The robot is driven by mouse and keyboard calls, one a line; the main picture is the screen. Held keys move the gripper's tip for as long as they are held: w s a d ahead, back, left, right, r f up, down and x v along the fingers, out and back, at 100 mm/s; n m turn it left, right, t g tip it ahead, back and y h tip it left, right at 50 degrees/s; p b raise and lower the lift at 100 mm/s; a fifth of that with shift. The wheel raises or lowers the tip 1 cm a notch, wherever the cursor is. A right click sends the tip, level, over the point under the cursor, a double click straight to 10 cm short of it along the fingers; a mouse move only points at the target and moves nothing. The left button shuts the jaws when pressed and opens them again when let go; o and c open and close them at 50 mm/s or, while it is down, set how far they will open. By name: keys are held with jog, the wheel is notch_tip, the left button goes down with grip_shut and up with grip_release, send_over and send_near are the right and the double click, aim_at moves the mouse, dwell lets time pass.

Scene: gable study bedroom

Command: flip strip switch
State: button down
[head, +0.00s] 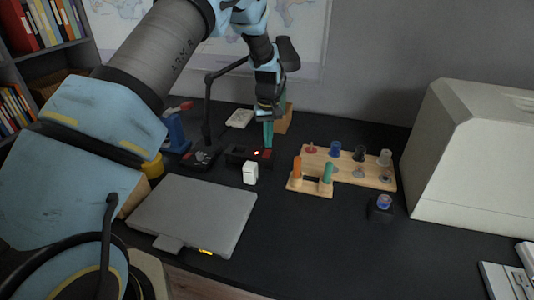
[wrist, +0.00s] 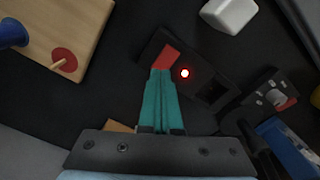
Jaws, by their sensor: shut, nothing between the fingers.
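The power strip (head: 237,154) is a black block lying on the dark desk, with a red switch at one end and a small lit light. In the wrist view the strip (wrist: 209,110) lies at a slant, with its red rocker switch (wrist: 165,56) and glowing light (wrist: 184,73) side by side and a dark socket further along. My gripper (head: 268,146) is shut and empty, pointing down. In the wrist view its teal fingertips (wrist: 161,72) are at the lower edge of the red switch and hide part of it. I cannot tell whether they touch.
A white plug adapter (head: 250,172) stands just in front of the strip. A grey closed laptop (head: 193,214) lies front left. A wooden peg board (head: 345,173) is to the right. A black lamp base (head: 200,158) is left of the strip. Front-centre desk is clear.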

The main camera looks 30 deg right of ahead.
aim_at(268, 151)
jog(key=shift+f+b, duration=0.5)
jog(key=shift+f, duration=0.4)
dwell(0.5)
jog(key=shift+r, duration=0.15)
jog(key=shift+r+p, duration=2.2)
jog(key=shift+r, duration=1.25)
